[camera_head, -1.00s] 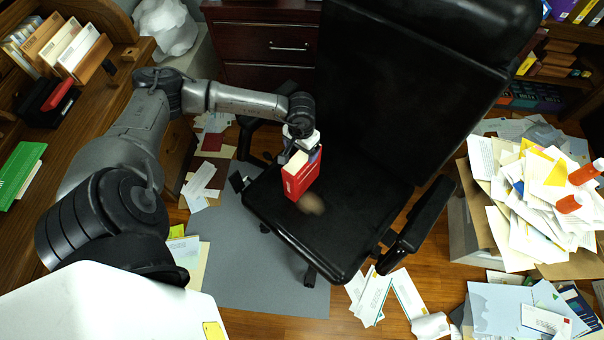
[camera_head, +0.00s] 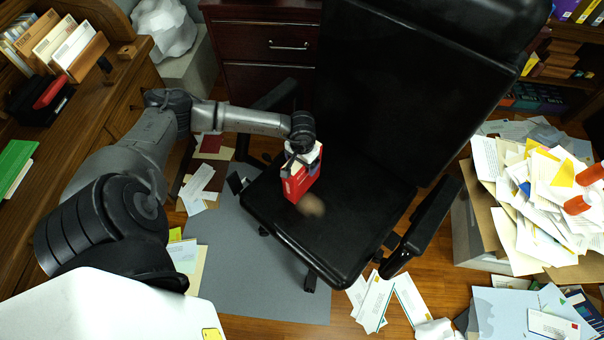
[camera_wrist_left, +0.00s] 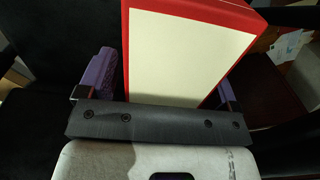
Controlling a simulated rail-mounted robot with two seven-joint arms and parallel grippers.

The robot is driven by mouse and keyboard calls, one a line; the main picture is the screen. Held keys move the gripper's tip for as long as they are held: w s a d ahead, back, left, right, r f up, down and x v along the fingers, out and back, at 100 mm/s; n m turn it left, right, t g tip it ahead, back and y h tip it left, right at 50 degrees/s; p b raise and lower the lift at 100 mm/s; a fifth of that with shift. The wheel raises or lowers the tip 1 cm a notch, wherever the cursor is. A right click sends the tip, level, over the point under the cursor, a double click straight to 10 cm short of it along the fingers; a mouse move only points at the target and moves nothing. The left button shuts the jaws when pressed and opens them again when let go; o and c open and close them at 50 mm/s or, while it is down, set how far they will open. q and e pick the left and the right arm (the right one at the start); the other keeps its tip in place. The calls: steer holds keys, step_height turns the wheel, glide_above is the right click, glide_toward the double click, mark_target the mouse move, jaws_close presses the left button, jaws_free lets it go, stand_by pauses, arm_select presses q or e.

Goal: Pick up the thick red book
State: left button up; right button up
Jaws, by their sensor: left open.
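The thick red book (camera_head: 301,186) stands on end on the seat of the black office chair (camera_head: 350,240). Its red cover and pale page block show. My left gripper (camera_head: 301,165) is over the book's upper end, with its fingers on either side. In the left wrist view the book (camera_wrist_left: 185,55) rises between the two purple-padded fingers (camera_wrist_left: 164,83), with its pale pages facing the camera. The jaws are open around it. I cannot tell whether the pads touch the covers. My right gripper is not in view.
The chair's backrest (camera_head: 410,95) rises behind the book, and an armrest (camera_head: 425,228) stands to the right. A desk with a letter rack (camera_head: 85,55) is at the left. A box heaped with papers (camera_head: 545,190) is at the right. Papers litter the floor.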

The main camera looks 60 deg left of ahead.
arm_select(q)
steer(key=shift+c, duration=0.2)
steer(key=shift+r, duration=0.1)
jaws_close()
stand_by(0.7)
